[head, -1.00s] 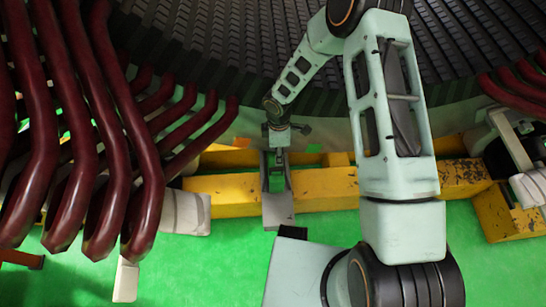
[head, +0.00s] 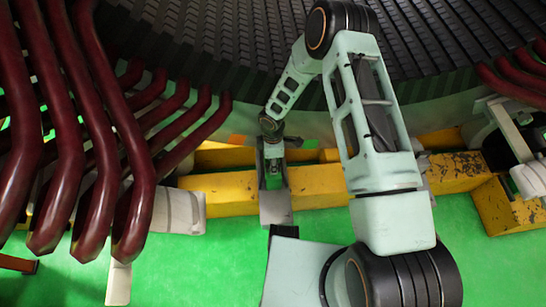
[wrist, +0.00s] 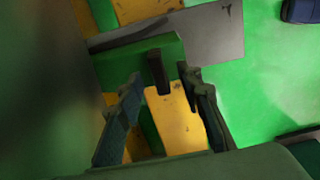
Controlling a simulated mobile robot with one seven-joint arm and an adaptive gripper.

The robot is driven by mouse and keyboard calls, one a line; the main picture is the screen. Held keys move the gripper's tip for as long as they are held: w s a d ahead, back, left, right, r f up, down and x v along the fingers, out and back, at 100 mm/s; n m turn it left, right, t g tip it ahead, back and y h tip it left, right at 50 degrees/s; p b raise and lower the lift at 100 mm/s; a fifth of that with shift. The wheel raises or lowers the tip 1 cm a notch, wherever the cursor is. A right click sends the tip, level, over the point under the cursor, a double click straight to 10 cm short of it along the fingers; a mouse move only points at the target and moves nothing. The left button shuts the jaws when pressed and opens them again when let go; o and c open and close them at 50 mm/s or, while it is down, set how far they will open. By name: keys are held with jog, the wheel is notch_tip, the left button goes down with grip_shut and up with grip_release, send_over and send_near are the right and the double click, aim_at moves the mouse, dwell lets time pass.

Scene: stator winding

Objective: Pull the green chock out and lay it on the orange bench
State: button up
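In the wrist view a green block (wrist: 128,60) that looks like the chock lies just beyond my fingertips, with a dark upright tab (wrist: 158,74) at its near side. My gripper (wrist: 163,85) is open, its two fingers apart on either side of the tab, with yellow surface showing between them. I cannot tell whether a finger touches the block. In the head view my gripper (head: 272,172) points down over a grey bracket (head: 276,206) at the yellow beam. An orange bar (head: 18,263), possibly part of the orange bench, shows at the lower left edge.
Thick dark red winding bars (head: 90,130) crowd the left. A yellow beam (head: 318,188) runs across behind the bracket. The ribbed dark stator wall (head: 210,50) rises behind. A white fixture (head: 525,170) stands at right.

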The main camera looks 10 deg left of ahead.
aim_at(274, 183)
jog(key=shift+f, duration=1.3)
jog(key=shift+c, duration=0.2)
grip_shut()
